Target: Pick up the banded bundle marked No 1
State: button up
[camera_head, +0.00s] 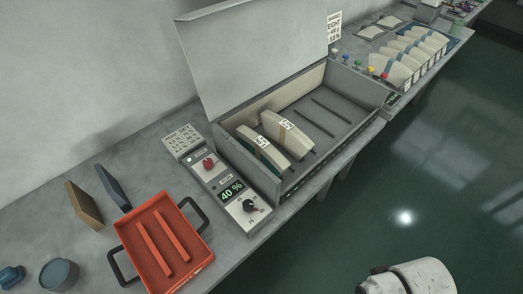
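Two pale banded bundles stand side by side in the left part of an open grey box. The left bundle (251,152) has a brown band, a dark green side and a small white label on top. The right bundle (294,142) also has a brown band and a white label. The label print is too small to read surely, so I cannot tell which one is No 1. My gripper's fingers do not show. A white rounded part of my own body is at the bottom right edge, well apart from the bundles.
The box (333,163) has its lid (250,50) raised; its right half is empty, with slots. A control panel (232,190) reads 40 %. An orange tray (160,245) stands front left. More bundles (415,55) stand far right. Open floor lies to the right.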

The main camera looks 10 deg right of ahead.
aim_at(257, 146)
jog(key=i+j+z, duration=0.2)
jog(key=z, duration=0.2)
jog(key=i+j+z, duration=0.15)
jog(key=j+z, duration=0.3)
jog(key=i+j+z, duration=0.1)
jog(key=j+z, duration=0.3)
